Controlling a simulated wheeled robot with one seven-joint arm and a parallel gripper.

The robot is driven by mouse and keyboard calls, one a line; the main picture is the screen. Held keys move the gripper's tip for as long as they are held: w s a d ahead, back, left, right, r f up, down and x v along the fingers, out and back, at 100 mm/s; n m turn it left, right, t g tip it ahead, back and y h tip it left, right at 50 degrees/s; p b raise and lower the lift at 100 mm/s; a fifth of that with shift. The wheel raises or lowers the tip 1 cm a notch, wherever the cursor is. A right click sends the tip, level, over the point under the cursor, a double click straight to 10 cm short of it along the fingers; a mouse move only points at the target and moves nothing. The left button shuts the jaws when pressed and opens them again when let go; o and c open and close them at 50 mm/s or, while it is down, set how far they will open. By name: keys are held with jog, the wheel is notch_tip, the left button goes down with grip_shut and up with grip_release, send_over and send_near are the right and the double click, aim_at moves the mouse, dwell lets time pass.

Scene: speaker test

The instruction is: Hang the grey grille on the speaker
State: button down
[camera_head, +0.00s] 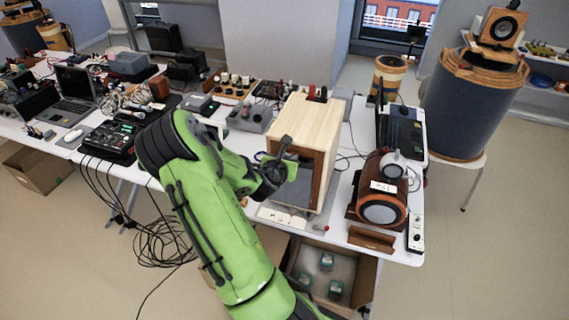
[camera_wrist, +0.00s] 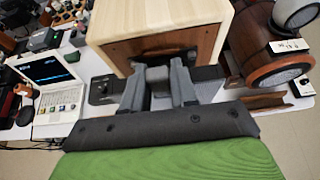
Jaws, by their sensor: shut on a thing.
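The speaker (camera_head: 312,117) is a wooden box with a pale top and a darker brown front, standing near the table's front edge. In the wrist view its pale top (camera_wrist: 160,14) is straight ahead. My gripper (camera_head: 286,160) is close in front of the speaker's front. In the wrist view my gripper (camera_wrist: 160,72) is shut on a dark part that I take for the grey grille. A grey panel, likely the grille (camera_head: 293,191), shows low at the speaker's front. The fingers hide much of it, and I cannot tell whether it touches the speaker.
An orange-brown round speaker (camera_head: 382,192) stands close on the right. A white power strip (camera_head: 280,217) lies near the front edge. A laptop (camera_head: 75,92) and a black mixer (camera_head: 110,138) are on the left. An open cardboard box (camera_head: 365,277) is below the table.

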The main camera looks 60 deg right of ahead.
aim_at(297, 144)
jog(key=shift+w+d+p, duration=0.2)
jog(key=shift+w+d, duration=0.05)
jog(key=shift+d, duration=1.05)
jog(key=shift+w+d+p, duration=0.2)
jog(key=shift+d, duration=1.4)
jog(key=shift+a+p, duration=0.3)
jog(key=shift+a, duration=0.05)
jog(key=shift+p, duration=0.45)
jog(key=shift+w+d+p, duration=0.1)
jog(key=shift+d+p, duration=0.2)
jog(key=shift+d, duration=0.3)
jog(key=shift+a+f, duration=0.1)
jog(key=shift+f, duration=0.15)
dwell(1.2)
jog(key=shift+r, duration=0.25)
jog(key=shift+a, duration=0.15)
dwell(0.3)
